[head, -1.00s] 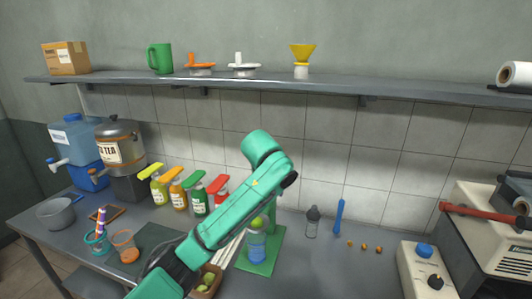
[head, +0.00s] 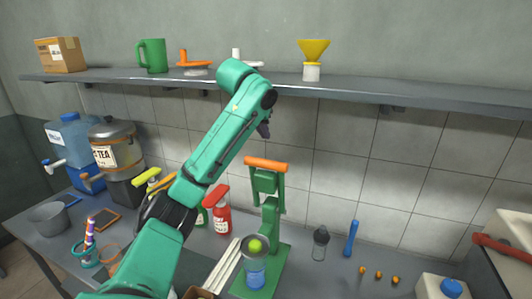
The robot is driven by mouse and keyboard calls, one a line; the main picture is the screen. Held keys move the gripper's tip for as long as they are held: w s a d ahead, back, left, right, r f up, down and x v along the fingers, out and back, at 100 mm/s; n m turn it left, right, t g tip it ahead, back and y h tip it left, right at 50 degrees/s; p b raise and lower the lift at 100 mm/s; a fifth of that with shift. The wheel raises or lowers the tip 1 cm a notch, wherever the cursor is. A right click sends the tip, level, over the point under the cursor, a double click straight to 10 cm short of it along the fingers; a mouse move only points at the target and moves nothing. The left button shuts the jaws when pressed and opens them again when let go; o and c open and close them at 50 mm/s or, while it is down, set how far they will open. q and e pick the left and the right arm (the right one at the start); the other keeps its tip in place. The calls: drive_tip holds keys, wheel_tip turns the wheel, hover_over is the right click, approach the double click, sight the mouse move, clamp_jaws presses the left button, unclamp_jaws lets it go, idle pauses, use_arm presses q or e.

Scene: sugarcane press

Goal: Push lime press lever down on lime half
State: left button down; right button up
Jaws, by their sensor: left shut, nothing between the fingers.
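The green lime press (head: 271,215) stands on the counter in the head view. Its lever with an orange handle (head: 266,164) is raised at the top of the post. The bright green lime half (head: 255,245) sits in the press's bowl, above a clear cup with blue in it (head: 255,272). My left gripper (head: 264,130) is above the orange handle in the picture, apart from it. It is small, dark and partly hidden behind my green arm; it is shut and empty. My right gripper is not in view.
A shelf (head: 360,92) with a yellow funnel (head: 314,52) and a green mug (head: 152,56) runs behind my arm. Sauce bottles (head: 221,215) stand left of the press. A grey-topped bottle (head: 320,243) and a blue tool (head: 351,239) stand to its right.

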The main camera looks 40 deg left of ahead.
use_arm(q)
drive_tip(key=f+p, duration=0.1)
drive_tip(key=f, duration=0.1)
drive_tip(key=w+f+p, duration=0.1)
drive_tip(key=f, duration=0.1)
drive_tip(key=w+f+p, duration=0.1)
drive_tip(key=f, duration=0.2)
drive_tip(key=shift+a+f+p, duration=0.1)
drive_tip(key=shift+a+p, duration=0.3)
drive_tip(key=shift+s+d+f, duration=0.1)
drive_tip(key=shift+s, duration=0.25)
drive_tip(key=shift+d, duration=0.1)
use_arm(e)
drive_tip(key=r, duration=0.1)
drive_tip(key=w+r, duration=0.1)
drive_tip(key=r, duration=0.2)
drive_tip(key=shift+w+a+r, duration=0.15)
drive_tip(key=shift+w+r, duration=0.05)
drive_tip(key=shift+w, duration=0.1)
use_arm(q)
drive_tip(key=shift+f, duration=0.1)
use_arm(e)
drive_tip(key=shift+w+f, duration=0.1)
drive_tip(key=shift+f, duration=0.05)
